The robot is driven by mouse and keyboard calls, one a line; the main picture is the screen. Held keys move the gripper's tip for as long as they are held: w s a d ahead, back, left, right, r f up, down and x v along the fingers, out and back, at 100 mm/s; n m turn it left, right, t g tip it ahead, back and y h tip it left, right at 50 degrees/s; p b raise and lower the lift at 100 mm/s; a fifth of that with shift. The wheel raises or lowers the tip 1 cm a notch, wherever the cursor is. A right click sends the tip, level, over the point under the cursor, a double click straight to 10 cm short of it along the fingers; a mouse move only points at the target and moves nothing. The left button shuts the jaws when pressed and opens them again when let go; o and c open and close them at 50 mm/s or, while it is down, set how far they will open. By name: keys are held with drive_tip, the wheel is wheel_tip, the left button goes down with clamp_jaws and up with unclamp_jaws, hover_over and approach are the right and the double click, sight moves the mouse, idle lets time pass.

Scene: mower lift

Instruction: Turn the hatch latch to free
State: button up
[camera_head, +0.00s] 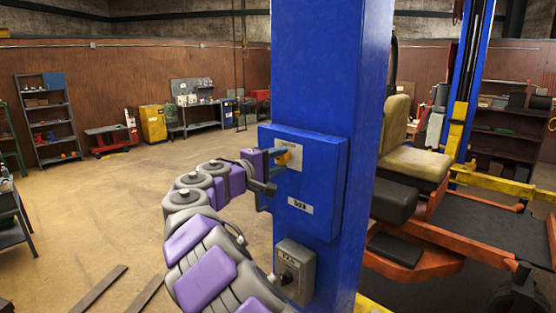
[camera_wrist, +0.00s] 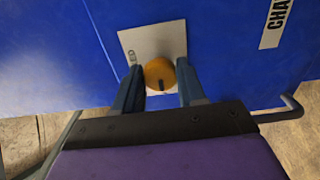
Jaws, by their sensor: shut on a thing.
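The hatch latch is a round orange knob (camera_wrist: 159,73) on a pale plate (camera_wrist: 152,42) fixed to the blue hatch. In the wrist view my gripper (camera_wrist: 158,80) has one finger on each side of the knob and is shut on it. A small dark mark shows on the knob's face. In the head view the knob (camera_head: 283,159) is partly hidden by my gripper (camera_head: 274,164), which reaches it from the left. The blue hatch (camera_head: 318,175) lies flat against the blue post. A hooked handle (camera_wrist: 288,109) shows at the right in the wrist view.
The blue post (camera_head: 328,60) stands upright behind the hatch. A grey switch box (camera_head: 295,271) is mounted below it, close to my arm. An orange mower with a seat (camera_head: 415,164) is at the right. Open floor lies to the left, with dark rails (camera_head: 100,289) on it.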

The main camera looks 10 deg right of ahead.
drive_tip(key=shift+f, duration=0.2)
drive_tip(key=o, duration=0.7)
drive_tip(key=shift+w, duration=0.1)
drive_tip(key=o, duration=0.3)
drive_tip(key=shift+w+a, duration=0.2)
drive_tip(key=shift+w, duration=0.05)
drive_tip(key=shift+o, duration=0.2)
drive_tip(key=shift+s+a+r, duration=0.1)
drive_tip(key=shift+s+r, duration=0.05)
drive_tip(key=shift+s, duration=0.15)
drive_tip(key=b+v, duration=0.2)
drive_tip(key=v, duration=1.5)
drive_tip(key=shift+a, duration=0.15)
drive_tip(key=shift+w+b, duration=0.1)
drive_tip(key=shift+b, duration=0.2)
